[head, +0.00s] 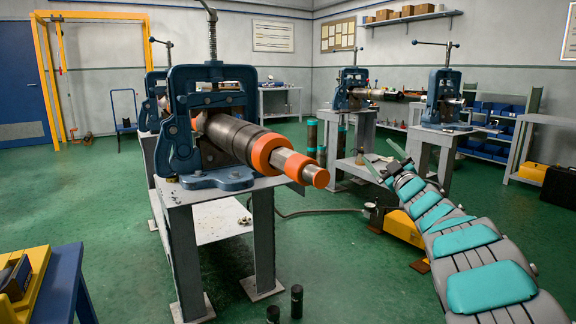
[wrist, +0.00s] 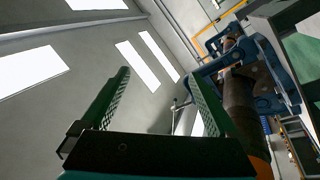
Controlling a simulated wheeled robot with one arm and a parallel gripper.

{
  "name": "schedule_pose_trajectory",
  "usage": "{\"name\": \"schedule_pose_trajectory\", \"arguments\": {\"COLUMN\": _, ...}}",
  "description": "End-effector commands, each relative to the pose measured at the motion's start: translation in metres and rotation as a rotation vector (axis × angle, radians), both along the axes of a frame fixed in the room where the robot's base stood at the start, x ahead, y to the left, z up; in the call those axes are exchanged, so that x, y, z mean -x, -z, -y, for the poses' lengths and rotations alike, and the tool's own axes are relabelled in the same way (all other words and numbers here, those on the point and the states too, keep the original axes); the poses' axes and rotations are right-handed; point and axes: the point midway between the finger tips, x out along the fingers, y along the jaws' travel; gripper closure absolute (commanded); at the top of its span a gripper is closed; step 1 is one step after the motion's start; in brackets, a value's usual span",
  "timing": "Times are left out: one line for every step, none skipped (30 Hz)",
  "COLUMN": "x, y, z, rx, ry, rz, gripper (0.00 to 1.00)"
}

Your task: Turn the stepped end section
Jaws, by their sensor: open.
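A dark grey pipe (head: 230,135) is clamped in the near blue vise (head: 212,90) and sticks out to the right. Its stepped end section (head: 290,163) has a wide orange collar, bare metal, a narrower orange collar and a small orange tip. My gripper (head: 377,152) is open and empty, to the right of the pipe's tip and apart from it. In the wrist view my gripper (wrist: 158,75) has both green fingers spread. The pipe (wrist: 240,105) runs down the right side there, partly hidden by a finger, with an orange part (wrist: 262,168) at the lower edge.
The near vise stands on a grey metal stand (head: 215,192). Other vises on stands (head: 445,100) are behind, one holding another pipe (head: 375,94). A yellow case (head: 405,229) lies on the floor near my arm. A blue table (head: 62,285) is at lower left. Green floor between is mostly clear.

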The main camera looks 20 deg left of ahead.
Motion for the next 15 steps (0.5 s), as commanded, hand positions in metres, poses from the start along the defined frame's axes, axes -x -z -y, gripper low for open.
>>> {"name": "schedule_pose_trajectory", "arguments": {"x": 0.005, "y": 0.008, "z": -0.029, "rx": -0.009, "ry": -0.105, "rz": 0.05, "gripper": 0.05}}
{"name": "schedule_pose_trajectory", "arguments": {"x": 0.011, "y": 0.01, "z": -0.045, "rx": -0.017, "ry": -0.169, "rz": 0.082, "gripper": 0.05}}
{"name": "schedule_pose_trajectory", "arguments": {"x": 0.023, "y": 0.01, "z": -0.067, "rx": -0.029, "ry": -0.259, "rz": 0.132, "gripper": 0.05}}
{"name": "schedule_pose_trajectory", "arguments": {"x": 0.033, "y": 0.013, "z": -0.082, "rx": -0.042, "ry": -0.326, "rz": 0.166, "gripper": 0.05}}
{"name": "schedule_pose_trajectory", "arguments": {"x": 0.043, "y": 0.016, "z": -0.094, "rx": -0.055, "ry": -0.388, "rz": 0.195, "gripper": 0.05}}
{"name": "schedule_pose_trajectory", "arguments": {"x": 0.06, "y": 0.017, "z": -0.11, "rx": -0.076, "ry": -0.476, "rz": 0.241, "gripper": 0.05}}
{"name": "schedule_pose_trajectory", "arguments": {"x": 0.074, "y": 0.019, "z": -0.121, "rx": -0.094, "ry": -0.541, "rz": 0.274, "gripper": 0.05}}
{"name": "schedule_pose_trajectory", "arguments": {"x": 0.086, "y": 0.021, "z": -0.129, "rx": -0.112, "ry": -0.599, "rz": 0.302, "gripper": 0.05}}
{"name": "schedule_pose_trajectory", "arguments": {"x": 0.104, "y": 0.023, "z": -0.137, "rx": -0.135, "ry": -0.674, "rz": 0.341, "gripper": 0.05}}
{"name": "schedule_pose_trajectory", "arguments": {"x": 0.117, "y": 0.024, "z": -0.142, "rx": -0.155, "ry": -0.728, "rz": 0.369, "gripper": 0.05}}
{"name": "schedule_pose_trajectory", "arguments": {"x": 0.129, "y": 0.026, "z": -0.146, "rx": -0.174, "ry": -0.776, "rz": 0.395, "gripper": 0.05}}
{"name": "schedule_pose_trajectory", "arguments": {"x": 0.145, "y": 0.027, "z": -0.149, "rx": -0.197, "ry": -0.836, "rz": 0.429, "gripper": 0.05}}
{"name": "schedule_pose_trajectory", "arguments": {"x": 0.155, "y": 0.029, "z": -0.151, "rx": -0.211, "ry": -0.871, "rz": 0.448, "gripper": 0.05}}
{"name": "schedule_pose_trajectory", "arguments": {"x": 0.164, "y": 0.03, "z": -0.151, "rx": -0.225, "ry": -0.905, "rz": 0.468, "gripper": 0.05}}
{"name": "schedule_pose_trajectory", "arguments": {"x": 0.175, "y": 0.031, "z": -0.151, "rx": -0.244, "ry": -0.943, "rz": 0.491, "gripper": 0.05}}
